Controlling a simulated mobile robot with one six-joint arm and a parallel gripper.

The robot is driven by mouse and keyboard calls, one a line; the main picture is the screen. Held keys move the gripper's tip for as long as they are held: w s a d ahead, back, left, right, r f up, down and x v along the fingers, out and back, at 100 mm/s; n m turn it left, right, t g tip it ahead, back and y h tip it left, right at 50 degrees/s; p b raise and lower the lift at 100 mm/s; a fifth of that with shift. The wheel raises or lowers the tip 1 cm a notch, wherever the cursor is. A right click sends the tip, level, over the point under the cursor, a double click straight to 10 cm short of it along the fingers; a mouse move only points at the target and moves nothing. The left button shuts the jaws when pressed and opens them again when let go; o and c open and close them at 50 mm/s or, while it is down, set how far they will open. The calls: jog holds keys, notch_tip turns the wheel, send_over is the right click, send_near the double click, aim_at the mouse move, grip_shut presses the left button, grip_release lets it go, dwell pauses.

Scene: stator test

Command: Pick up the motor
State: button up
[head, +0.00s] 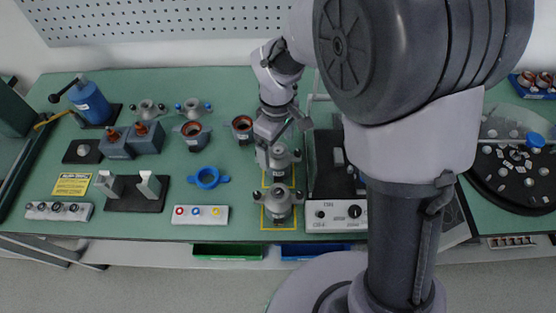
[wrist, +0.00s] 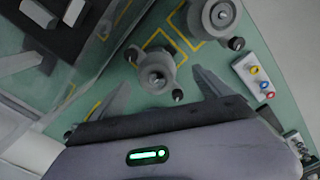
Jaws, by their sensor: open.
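Two grey motors with side lugs stand at the front middle of the green table. The rear motor (head: 279,163) is directly below my gripper (head: 283,140) and partly hidden by it. The front motor (head: 278,204) stands nearer the table's front edge, inside a yellow outline. In the wrist view my gripper (wrist: 160,76) is open, with the rear motor (wrist: 155,74) between its two spread fingers. I see no contact with it; the exact height gap is unclear. The front motor (wrist: 213,16) shows at the top of the wrist view.
A grey tester box (head: 336,213) stands close right of the motors. A white panel with coloured buttons (head: 201,214) and a blue ring (head: 208,177) lie to the left. Several other motor parts stand further back left. A black round tray (head: 516,172) is at the right.

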aim_at(278, 162)
jog(key=f+b, duration=0.1)
jog(key=f, duration=0.1)
jog(key=f+b, duration=0.1)
jog(key=f, duration=0.1)
jog(key=f+b, duration=0.1)
jog(key=f, duration=0.1)
jog(key=shift+w+d, duration=0.2)
jog(key=shift+w, duration=0.05)
jog(key=shift+r, duration=0.2)
jog(key=shift+c, duration=0.2)
grip_shut()
